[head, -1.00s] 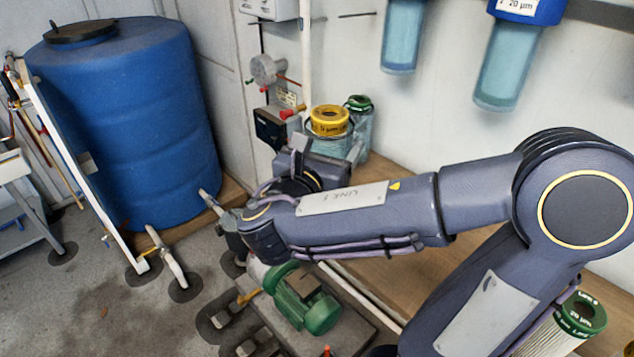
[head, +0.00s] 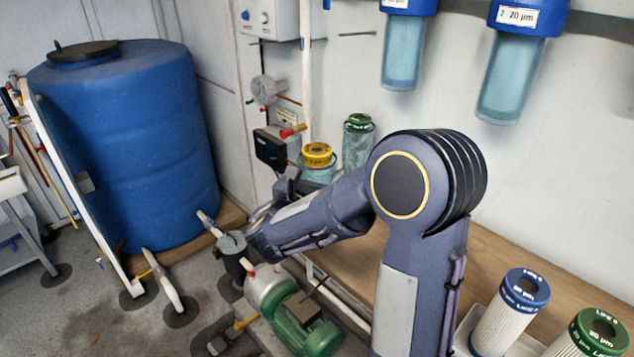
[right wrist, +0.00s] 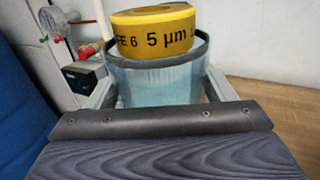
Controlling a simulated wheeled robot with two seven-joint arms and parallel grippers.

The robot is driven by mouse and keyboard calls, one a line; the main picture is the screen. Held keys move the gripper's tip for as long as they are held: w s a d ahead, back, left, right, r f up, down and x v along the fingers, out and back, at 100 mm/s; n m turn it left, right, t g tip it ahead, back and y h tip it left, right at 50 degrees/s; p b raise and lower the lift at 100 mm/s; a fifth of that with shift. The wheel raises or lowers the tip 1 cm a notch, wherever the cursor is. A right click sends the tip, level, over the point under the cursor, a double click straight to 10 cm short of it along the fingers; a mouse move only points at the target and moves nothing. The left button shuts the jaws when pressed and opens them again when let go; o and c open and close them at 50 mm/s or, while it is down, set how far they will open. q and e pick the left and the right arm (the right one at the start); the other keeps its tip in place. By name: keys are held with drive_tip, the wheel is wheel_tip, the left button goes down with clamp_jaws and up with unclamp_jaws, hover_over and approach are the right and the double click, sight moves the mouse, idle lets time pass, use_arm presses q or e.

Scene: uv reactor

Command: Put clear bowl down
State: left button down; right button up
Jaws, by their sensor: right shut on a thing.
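The clear bowl (head: 318,174) has a yellow-capped cartridge (head: 317,153) marked 5 µm in it. My right gripper (right wrist: 158,88) is shut on the clear bowl, with one finger on each side, and the bowl is upright in the right wrist view (right wrist: 155,82). The bowl is over the wooden bench at the wall. Its bottom is hidden behind my wrist, so I cannot tell whether it touches the bench. My left gripper is not in view.
A second clear bowl with a green-capped cartridge (head: 357,145) stands behind and right of the held bowl. Blue-capped (head: 512,310) and green-capped (head: 597,335) cartridges stand at lower right. A green pump (head: 300,318) and blue tank (head: 140,150) are nearby. The bench (head: 490,262) has bare room at right.

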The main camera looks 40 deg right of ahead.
drive_tip(key=shift+f, duration=0.55)
drive_tip(key=shift+f, duration=0.15)
drive_tip(key=o, duration=1.4)
drive_tip(key=shift+f, duration=0.1)
drive_tip(key=shift+s+a+r, duration=0.1)
drive_tip(key=shift+r, duration=0.15)
drive_tip(key=v, duration=1.2)
